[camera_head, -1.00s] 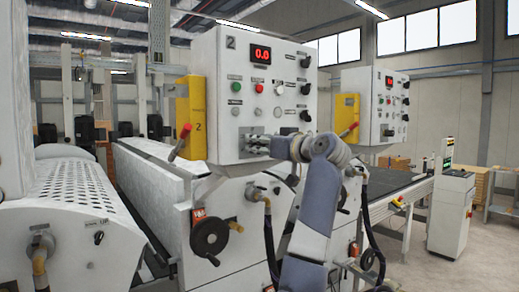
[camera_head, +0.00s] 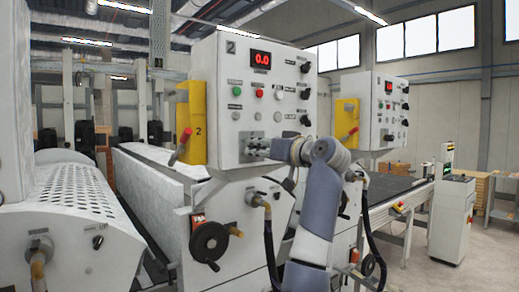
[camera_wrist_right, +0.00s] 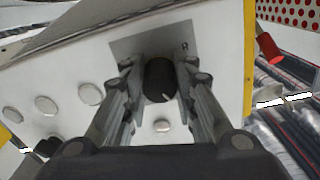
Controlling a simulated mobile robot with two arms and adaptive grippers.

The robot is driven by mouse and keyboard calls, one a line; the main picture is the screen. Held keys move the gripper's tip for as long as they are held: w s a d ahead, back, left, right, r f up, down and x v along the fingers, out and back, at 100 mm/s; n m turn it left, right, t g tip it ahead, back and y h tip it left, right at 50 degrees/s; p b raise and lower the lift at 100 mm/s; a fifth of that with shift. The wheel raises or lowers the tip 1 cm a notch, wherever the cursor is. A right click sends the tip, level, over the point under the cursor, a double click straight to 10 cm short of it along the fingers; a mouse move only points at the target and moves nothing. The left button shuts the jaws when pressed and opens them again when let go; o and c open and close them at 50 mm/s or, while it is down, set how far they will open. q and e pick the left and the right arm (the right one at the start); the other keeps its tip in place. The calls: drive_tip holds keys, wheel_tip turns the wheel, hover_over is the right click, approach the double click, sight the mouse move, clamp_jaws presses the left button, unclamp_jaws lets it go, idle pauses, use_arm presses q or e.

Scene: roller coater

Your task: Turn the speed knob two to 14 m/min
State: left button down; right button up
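The control panel marked 2 (camera_head: 226,85) faces me in the head view, with a red display (camera_head: 260,59) reading 0.0. In the right wrist view a black round knob (camera_wrist_right: 158,80) with a light pointer mark sits between the two fingers of my right gripper (camera_wrist_right: 158,68). The fingers stand on either side of the knob and look slightly apart from it. The gripper hides this knob in the head view. My left gripper is not in view.
Other black knobs (camera_head: 305,67) line the panel's right side, with green and red buttons (camera_head: 262,93) left of them. A yellow box with a red lever (camera_head: 181,146) is left of the panel. A handwheel (camera_head: 209,242) sits below. A second panel (camera_head: 371,110) stands behind right.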

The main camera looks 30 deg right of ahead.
drive_tip(key=shift+o, duration=0.2)
drive_tip(key=shift+s+a, duration=0.15)
drive_tip(key=shift+s, duration=0.35)
drive_tip(key=s+d, duration=0.1)
drive_tip(key=s, duration=1)
drive_tip(key=shift+d, duration=0.15)
